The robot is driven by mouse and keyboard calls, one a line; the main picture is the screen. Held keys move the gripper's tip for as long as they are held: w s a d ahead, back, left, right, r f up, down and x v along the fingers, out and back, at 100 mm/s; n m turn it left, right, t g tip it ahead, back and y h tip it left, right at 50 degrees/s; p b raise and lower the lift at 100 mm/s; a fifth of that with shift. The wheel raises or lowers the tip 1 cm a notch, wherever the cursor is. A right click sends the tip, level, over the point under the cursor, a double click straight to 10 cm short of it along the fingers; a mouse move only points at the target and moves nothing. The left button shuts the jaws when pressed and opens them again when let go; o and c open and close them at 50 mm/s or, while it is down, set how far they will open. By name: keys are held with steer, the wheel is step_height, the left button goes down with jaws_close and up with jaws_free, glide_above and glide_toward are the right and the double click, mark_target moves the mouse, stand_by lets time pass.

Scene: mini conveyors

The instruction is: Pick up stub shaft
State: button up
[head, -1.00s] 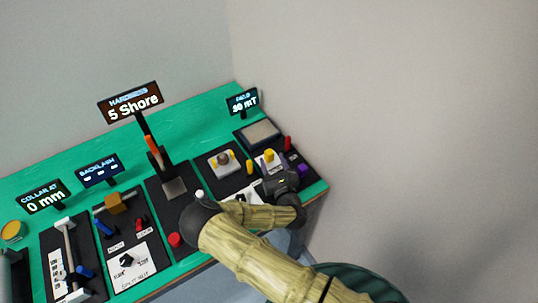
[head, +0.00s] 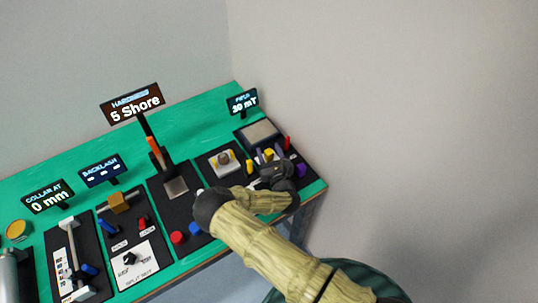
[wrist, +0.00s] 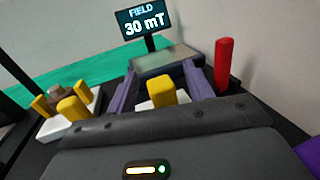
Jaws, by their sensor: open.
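My gripper (wrist: 161,75) is open, its two purple fingers on either side of an upright yellow peg (wrist: 161,92) in the wrist view. The peg stands on a white base (wrist: 145,106), and I cannot tell whether the fingers touch it. No part is labelled as the stub shaft; this peg may be it. In the head view my gripper (head: 275,160) is over the right end of the bench, its wrist hiding part of the station there. The yellow peg (head: 268,154) shows just beyond the wrist.
A red post (wrist: 223,65) stands close right of the fingers. A flat pad (wrist: 168,59) and the 30 mT field display (wrist: 144,24) lie beyond. The bench's right edge and a wall are near.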

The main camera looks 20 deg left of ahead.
mark_target(269, 152)
jaws_close()
steer(key=shift+r, duration=0.1)
step_height(269, 152, up, 10)
steer(key=shift+f+b, duration=0.1)
steer(key=shift+b, duration=0.95)
